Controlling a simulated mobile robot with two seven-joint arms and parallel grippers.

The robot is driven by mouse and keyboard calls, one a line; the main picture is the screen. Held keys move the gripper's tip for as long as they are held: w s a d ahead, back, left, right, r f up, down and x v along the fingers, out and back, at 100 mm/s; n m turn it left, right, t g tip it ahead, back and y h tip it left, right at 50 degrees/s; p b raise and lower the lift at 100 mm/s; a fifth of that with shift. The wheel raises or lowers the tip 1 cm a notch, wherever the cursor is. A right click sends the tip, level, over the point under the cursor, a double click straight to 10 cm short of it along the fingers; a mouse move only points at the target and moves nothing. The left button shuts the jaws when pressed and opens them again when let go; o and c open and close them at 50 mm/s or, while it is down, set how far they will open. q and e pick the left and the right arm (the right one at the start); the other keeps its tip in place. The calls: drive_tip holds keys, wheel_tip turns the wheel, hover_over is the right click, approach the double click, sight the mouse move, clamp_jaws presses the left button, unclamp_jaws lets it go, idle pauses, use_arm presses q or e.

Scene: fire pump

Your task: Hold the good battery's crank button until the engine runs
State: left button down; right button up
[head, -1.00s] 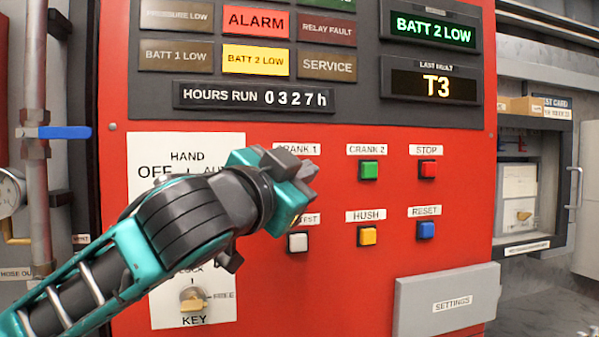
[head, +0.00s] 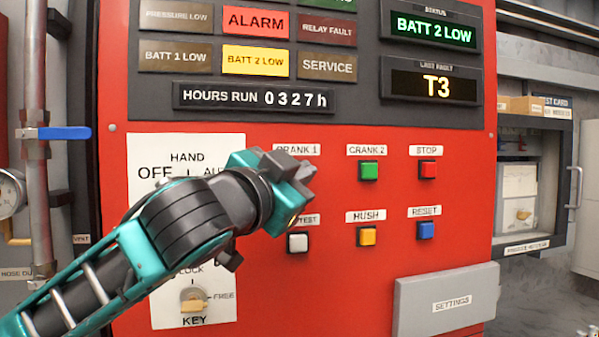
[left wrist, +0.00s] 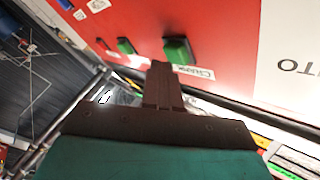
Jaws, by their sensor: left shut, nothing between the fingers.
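The red panel's status display (head: 434,28) reads BATT 2 LOW, and the BATT 2 LOW lamp (head: 255,60) is lit yellow. The CRANK 1 label (head: 297,149) shows partly above my left gripper (head: 305,178), which hides the button under it. In the left wrist view the green CRANK 1 button (left wrist: 178,50) stands just beyond the shut, empty fingertips (left wrist: 160,68). I cannot tell whether they touch it. The green CRANK 2 button (head: 368,170) is to the right, clear of the gripper. My right gripper is not in view.
Nearby are the red STOP (head: 427,170), white TEST (head: 298,242), yellow HUSH (head: 367,236) and blue RESET (head: 426,230) buttons. My left arm partly covers the selector and key plate (head: 215,312). A grey SETTINGS box (head: 420,315) sticks out at lower right.

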use_arm(q)
drive_tip(key=shift+w+a, duration=0.2)
drive_tip(key=shift+w, duration=0.3)
idle(2.1)
drive_tip(key=shift+s+d, duration=0.3)
drive_tip(key=shift+s, duration=0.6)
drive_tip(key=shift+s+d, duration=0.25)
drive_tip(key=shift+s, duration=0.55)
drive_tip(key=shift+s+d, duration=0.3)
drive_tip(key=shift+s, duration=0.5)
drive_tip(key=shift+s+d, duration=0.25)
drive_tip(key=shift+s, duration=0.55)
